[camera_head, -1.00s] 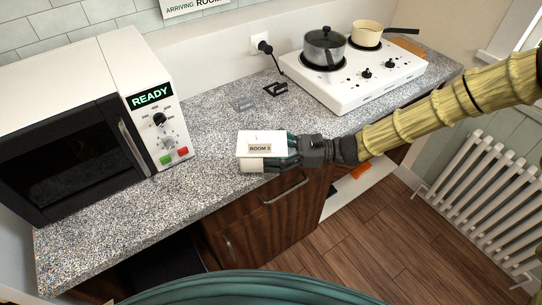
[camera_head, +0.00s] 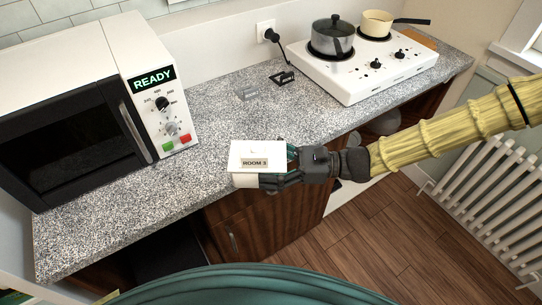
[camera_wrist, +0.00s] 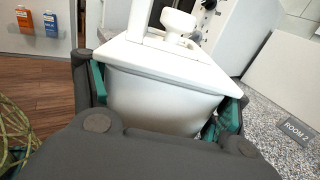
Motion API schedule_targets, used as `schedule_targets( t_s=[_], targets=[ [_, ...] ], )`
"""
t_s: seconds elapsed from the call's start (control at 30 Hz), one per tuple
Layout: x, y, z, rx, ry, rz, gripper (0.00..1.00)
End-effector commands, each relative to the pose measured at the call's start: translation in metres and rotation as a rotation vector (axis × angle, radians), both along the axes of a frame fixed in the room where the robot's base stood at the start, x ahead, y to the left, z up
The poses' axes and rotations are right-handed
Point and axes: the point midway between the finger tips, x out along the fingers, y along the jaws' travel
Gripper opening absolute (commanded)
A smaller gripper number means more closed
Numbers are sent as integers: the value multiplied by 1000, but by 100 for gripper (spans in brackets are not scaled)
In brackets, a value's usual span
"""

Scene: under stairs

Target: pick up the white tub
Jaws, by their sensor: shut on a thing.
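My gripper (camera_head: 283,163) comes in from the right and is shut on the tub. In the wrist view the tub (camera_wrist: 160,95) fills the middle, with green finger pads on both its sides. White knob-like parts (camera_wrist: 178,22) show above its rim. I cannot tell how far the tub is above the counter.
A microwave (camera_head: 70,120) showing "READY" stands at the left. A white hob (camera_head: 365,65) with a lidded pot (camera_head: 333,38) and a cream saucepan (camera_head: 378,23) is at the back right. A "ROOM 2" label (camera_wrist: 298,130) lies on the counter. A radiator (camera_head: 490,195) stands at the right.

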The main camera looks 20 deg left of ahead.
Motion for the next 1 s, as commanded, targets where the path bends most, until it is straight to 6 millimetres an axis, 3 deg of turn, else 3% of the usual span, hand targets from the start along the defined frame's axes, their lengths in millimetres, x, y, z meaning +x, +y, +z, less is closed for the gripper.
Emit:
schedule_targets(
  t_s=[0.5, 1.0],
  targets=[
    [-47, -5, 5, 2, 0, 1, 22],
    [-65, -8, 7, 2, 0, 0, 22]
  ],
)
